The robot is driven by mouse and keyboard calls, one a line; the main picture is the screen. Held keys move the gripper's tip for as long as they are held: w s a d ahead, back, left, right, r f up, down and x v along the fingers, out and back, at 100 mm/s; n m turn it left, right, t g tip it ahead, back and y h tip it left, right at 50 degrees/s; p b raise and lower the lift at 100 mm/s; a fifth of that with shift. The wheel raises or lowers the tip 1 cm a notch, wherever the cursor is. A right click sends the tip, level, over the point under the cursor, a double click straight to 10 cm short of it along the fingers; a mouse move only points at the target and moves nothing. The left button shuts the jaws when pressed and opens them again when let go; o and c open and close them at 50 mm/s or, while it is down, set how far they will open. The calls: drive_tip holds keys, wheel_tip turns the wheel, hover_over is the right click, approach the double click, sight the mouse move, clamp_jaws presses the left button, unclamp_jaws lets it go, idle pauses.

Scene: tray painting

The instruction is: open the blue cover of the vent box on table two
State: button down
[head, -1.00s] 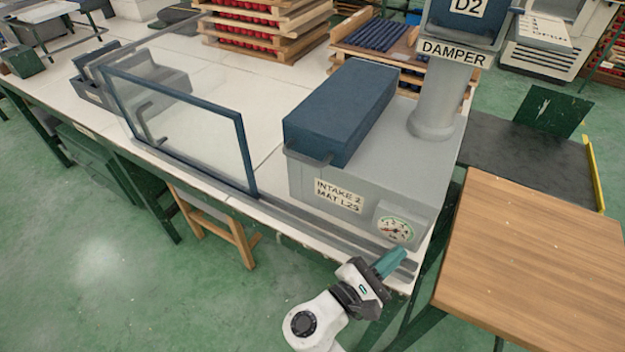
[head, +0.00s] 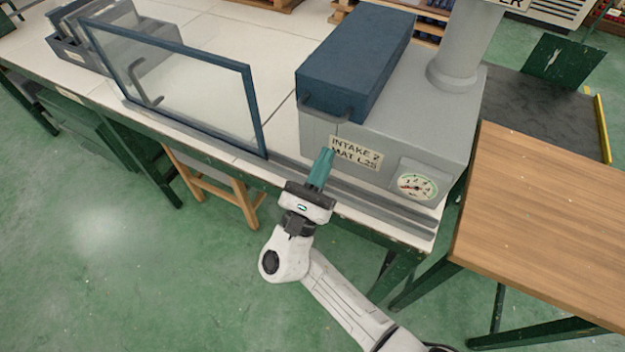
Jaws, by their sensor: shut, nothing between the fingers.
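The vent box (head: 450,118) is a grey box labelled "INTAKE 2 MAT L25" at the right end of the white table (head: 222,65). Its blue cover (head: 352,62) lies flat on top, closed. A dark bar handle (head: 325,112) sits on the cover's front edge. My gripper (head: 323,160) has teal fingers, shut and empty. It shows in front of the box's front face, below the handle and apart from it, partly over the label.
A blue-framed glass pane (head: 195,95) stands upright left of the box, with a rail (head: 375,198) along the table's front edge. A round gauge (head: 416,187) is on the box front. A grey pipe (head: 462,45) rises behind. A wooden-topped table (head: 555,215) stands right.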

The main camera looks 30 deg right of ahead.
drive_tip(key=shift+w+d+r+p, duration=0.15)
drive_tip(key=shift+d+r+p, duration=0.1)
drive_tip(key=shift+r, duration=0.5)
drive_tip(key=shift+w+d+r+p, duration=0.15)
drive_tip(key=shift+r+p, duration=0.1)
drive_tip(key=shift+r, duration=0.45)
drive_tip(key=shift+w+d+r+p, duration=0.1)
drive_tip(key=shift+d+r+p, duration=0.15)
drive_tip(key=shift+r, duration=0.5)
drive_tip(key=shift+r, duration=0.1)
